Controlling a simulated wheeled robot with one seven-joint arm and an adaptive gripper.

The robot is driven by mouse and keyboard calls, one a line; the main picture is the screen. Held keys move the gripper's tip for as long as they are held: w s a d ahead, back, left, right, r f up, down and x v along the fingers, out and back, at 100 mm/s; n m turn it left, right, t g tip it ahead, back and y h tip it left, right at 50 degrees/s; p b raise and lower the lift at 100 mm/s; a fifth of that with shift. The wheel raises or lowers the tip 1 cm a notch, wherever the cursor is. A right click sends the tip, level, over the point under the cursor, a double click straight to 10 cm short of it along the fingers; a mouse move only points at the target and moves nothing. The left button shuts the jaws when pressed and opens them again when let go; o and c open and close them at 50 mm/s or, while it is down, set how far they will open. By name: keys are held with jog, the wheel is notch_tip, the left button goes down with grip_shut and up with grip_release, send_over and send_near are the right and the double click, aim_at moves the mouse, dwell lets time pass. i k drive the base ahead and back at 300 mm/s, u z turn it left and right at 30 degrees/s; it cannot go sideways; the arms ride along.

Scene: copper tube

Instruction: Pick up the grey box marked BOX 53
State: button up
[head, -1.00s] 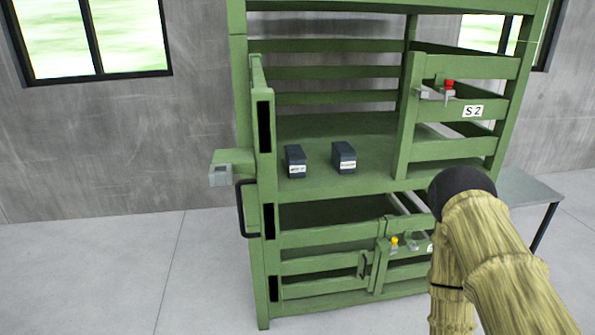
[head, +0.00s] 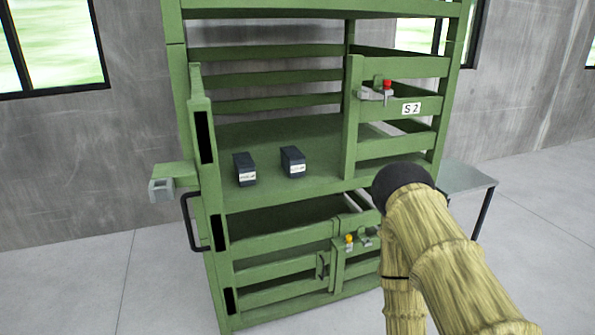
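Two small dark grey boxes stand apart on the middle shelf of the green rack: a left box (head: 245,169) and a right box (head: 293,161). Each has a white label on its front. The print is too small to read, so I cannot tell which one is BOX 53. My arm shows at the lower right in the head view, in front of the rack's right side. My gripper is not visible.
The green rack (head: 270,197) has an open bay above the boxes' shelf and a slatted gate marked S 2 (head: 411,108) at its right. A latch block (head: 162,188) juts out left. A grey table (head: 462,178) stands behind at right.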

aim_at(293, 161)
jog(key=z, duration=1.3)
jog(key=i, duration=2.2)
jog(key=u, duration=2.85)
